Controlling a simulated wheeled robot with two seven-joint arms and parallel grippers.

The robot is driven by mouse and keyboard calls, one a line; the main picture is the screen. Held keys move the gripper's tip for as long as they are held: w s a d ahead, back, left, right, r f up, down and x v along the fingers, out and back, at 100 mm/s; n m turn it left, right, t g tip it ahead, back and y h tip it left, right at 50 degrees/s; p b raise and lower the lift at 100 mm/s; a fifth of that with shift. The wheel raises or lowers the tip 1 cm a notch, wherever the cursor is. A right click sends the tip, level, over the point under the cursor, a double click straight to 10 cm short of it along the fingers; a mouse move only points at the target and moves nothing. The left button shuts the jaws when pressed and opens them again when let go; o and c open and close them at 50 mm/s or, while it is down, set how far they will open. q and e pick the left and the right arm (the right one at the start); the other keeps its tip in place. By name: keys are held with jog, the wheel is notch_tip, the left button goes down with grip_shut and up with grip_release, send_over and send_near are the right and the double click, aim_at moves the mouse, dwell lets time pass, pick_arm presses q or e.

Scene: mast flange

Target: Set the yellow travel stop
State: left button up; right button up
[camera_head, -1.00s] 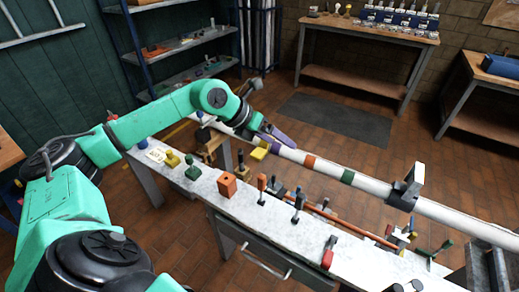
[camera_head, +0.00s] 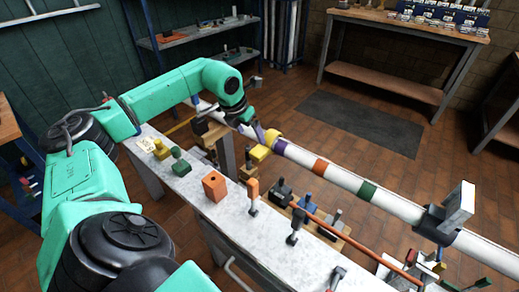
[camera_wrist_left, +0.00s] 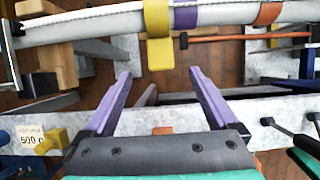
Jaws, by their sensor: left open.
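The yellow travel stop (camera_head: 273,137) is a yellow ring around the long white mast, with a block-like tab (camera_head: 260,153) hanging from it. It sits beside a purple band (camera_head: 282,147). In the left wrist view the stop (camera_wrist_left: 158,20) is at top centre, its tab pointing down toward my gripper. My left gripper (camera_wrist_left: 158,88) is open, its purple fingers spread and empty below the tab, apart from it. In the head view this gripper (camera_head: 256,134) is just left of the stop and partly hidden by its own wrist. My right gripper is not in view.
The mast also carries an orange band (camera_head: 320,167), a green band (camera_head: 366,191) and a grey clamp (camera_head: 437,224). Below it, a narrow white bench (camera_head: 225,218) holds an orange block (camera_head: 214,186), upright tools and small weights. A wooden support (camera_head: 209,130) stands near my gripper.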

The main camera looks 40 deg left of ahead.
aim_at(259, 150)
pick_arm(q)
jog(key=x, duration=1)
jog(key=shift+a, duration=0.1)
grip_shut()
